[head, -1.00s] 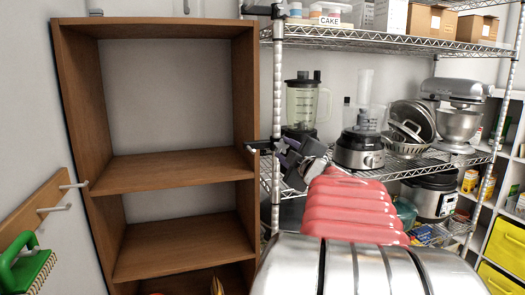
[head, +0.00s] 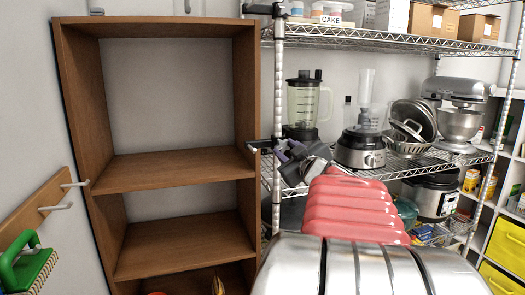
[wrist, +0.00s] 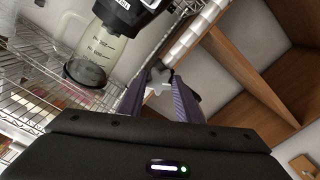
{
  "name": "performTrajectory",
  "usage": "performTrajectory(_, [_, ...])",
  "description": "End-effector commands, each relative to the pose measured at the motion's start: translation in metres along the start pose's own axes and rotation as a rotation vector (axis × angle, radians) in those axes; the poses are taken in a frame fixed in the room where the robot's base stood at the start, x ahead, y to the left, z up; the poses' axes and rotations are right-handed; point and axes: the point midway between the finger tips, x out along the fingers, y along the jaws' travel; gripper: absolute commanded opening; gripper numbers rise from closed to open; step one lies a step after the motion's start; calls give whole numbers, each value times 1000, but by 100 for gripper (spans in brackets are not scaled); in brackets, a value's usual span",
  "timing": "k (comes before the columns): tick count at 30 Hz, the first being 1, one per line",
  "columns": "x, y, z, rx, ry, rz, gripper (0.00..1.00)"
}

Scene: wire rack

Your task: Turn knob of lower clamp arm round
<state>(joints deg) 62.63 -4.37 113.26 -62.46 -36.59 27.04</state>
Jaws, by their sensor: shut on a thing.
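The lower clamp arm (head: 260,145) is a dark bracket fixed to the left front post of the wire rack, beside the wooden shelf unit. Its grey star-shaped knob (wrist: 159,79) shows between my fingertips in the wrist view. My gripper (head: 282,152) is at the clamp in the head view and hides most of the knob there. Its two purple-grey fingers also show in the wrist view (wrist: 160,86), one on each side of the knob, shut on it. A similar upper clamp arm (head: 262,9) sits higher on the same post.
The wooden shelf unit (head: 180,172) stands just left of the post, its upper shelves empty. A blender (head: 302,104) stands close behind my gripper on the rack, with a food processor (head: 361,148) to its right. A mixer (head: 460,110) stands farther right.

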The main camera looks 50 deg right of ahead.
Motion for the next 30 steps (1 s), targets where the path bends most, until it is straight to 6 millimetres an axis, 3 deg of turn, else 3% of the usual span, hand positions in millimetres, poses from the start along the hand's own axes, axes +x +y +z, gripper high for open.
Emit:
performTrajectory(7, [-1,2,5,2,-10,6,9])
performTrajectory(8, [-1,2,5,1,-10,6,32])
performTrajectory(15, [0,1,2,0,-5,3,49])
performTrajectory(30, [-7,-6,-2,-2,0,-3,50])
